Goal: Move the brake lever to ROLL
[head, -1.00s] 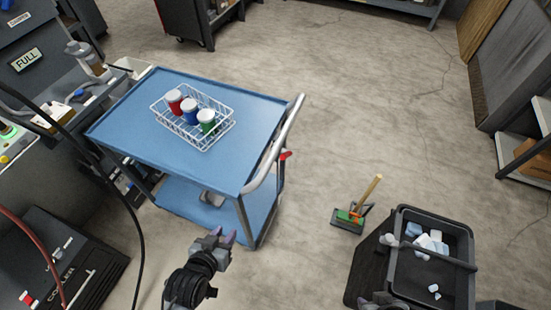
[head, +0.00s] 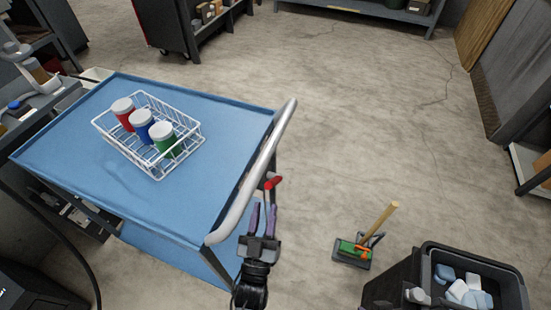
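The brake lever (head: 272,182) has a red tip and a grey stem. It stands beside the white push handle (head: 254,174) at the right end of the blue cart (head: 80,130). My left gripper (head: 263,208) is just below the red tip. Its two purple fingers are apart and point up toward the lever. The lower stem appears to lie between or just behind the fingers; I cannot tell whether they touch it. No ROLL marking is readable. My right gripper is not in view.
A white wire basket (head: 157,174) with red, blue and green jars stands on the cart. A brush with a wooden handle (head: 380,220) is on the floor to the right, near a black bin (head: 440,262) holding pale pieces. The floor beyond the cart handle is clear.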

